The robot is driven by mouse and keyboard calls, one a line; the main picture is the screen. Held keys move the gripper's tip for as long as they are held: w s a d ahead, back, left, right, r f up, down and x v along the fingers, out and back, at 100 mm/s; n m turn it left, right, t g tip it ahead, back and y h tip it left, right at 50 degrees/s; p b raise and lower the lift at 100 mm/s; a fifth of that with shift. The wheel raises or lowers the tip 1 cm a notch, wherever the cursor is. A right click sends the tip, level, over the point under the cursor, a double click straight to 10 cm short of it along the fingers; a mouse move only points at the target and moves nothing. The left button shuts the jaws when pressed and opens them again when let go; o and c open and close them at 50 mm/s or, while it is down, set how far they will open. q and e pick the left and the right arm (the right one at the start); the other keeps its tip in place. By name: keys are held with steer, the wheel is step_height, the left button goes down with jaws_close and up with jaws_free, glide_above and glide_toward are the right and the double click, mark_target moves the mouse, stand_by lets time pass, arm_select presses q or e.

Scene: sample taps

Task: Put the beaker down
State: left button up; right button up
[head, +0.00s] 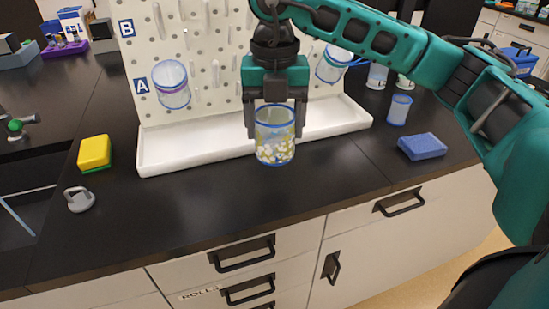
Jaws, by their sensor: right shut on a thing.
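A clear beaker (275,138) with blue rims holds pale yellow and white bits in its lower part. My right gripper (275,112) points down and is shut on the beaker near its upper part. The beaker appears upright, in front of the white tray at the foot of the pegboard and over the black counter (240,195). I cannot tell for sure whether its base touches the counter. My left gripper is not in view.
A white pegboard (205,60) with a tray ledge (190,154) stands behind, holding beakers at left (171,85) and right (331,66). A yellow sponge (94,152), a grey weight-like object (79,199), a blue block (422,146) and a blue cup (399,109) sit on the counter. The front middle is clear.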

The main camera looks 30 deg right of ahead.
mark_target(275, 151)
step_height(275, 151, down, 2)
steer(key=shift+f, duration=0.75)
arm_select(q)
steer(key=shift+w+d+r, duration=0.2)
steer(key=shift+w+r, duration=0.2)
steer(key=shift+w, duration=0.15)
arm_select(e)
steer(key=shift+f, duration=1.65)
steer(key=shift+f+b, duration=0.2)
steer(key=shift+b, duration=0.2)
steer(key=o, duration=1)
steer(key=shift+o, duration=0.2)
steer(key=shift+r, duration=0.45)
arm_select(q)
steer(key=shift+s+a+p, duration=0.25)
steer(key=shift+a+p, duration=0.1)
steer(key=shift+p, duration=0.3)
arm_select(e)
step_height(275, 151, up, 12)
steer(key=shift+f, duration=0.2)
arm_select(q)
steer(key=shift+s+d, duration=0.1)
